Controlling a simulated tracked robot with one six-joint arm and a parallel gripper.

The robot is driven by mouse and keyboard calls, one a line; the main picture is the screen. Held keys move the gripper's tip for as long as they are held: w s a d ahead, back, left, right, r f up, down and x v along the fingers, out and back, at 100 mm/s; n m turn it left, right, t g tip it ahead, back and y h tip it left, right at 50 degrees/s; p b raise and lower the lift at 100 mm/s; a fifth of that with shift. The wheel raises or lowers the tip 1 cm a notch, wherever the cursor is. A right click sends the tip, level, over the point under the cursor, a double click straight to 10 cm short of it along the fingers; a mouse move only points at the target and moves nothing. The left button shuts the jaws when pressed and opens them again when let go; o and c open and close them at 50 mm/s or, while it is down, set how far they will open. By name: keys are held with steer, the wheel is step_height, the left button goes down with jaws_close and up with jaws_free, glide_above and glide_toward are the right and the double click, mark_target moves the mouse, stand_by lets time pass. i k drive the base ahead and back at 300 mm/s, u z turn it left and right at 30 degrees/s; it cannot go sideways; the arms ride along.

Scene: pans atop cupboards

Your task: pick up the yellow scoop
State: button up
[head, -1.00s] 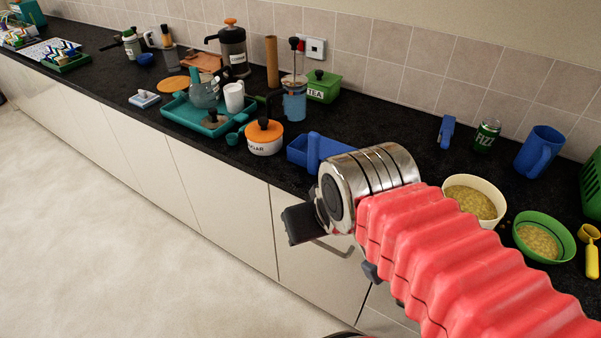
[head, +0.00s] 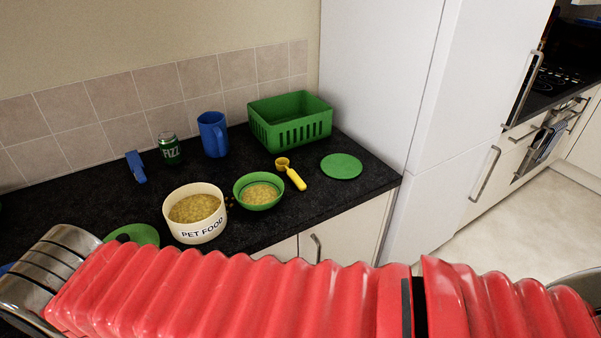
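The yellow scoop (head: 291,174) lies on the black worktop in the head view. Its round cup points to the back left and its handle to the front right. It lies between a green bowl (head: 259,204) of yellow-brown pieces and a flat green disc (head: 342,166), apart from the disc. My red-sleeved arm crosses the bottom of the view, with its metal wrist at the lower left. My gripper's fingers are out of view, and the wrist is well to the left of the scoop.
A white PET FOOD bowl (head: 196,213) stands left of the green bowl. A green basket (head: 290,122), a blue jug (head: 213,134), a FIZZ can (head: 169,149) and a blue clip-like item (head: 135,167) stand behind. A white tall unit (head: 380,90) bounds the worktop at the right.

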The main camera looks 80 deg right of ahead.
mark_target(282, 163)
steer(key=z, duration=2.55)
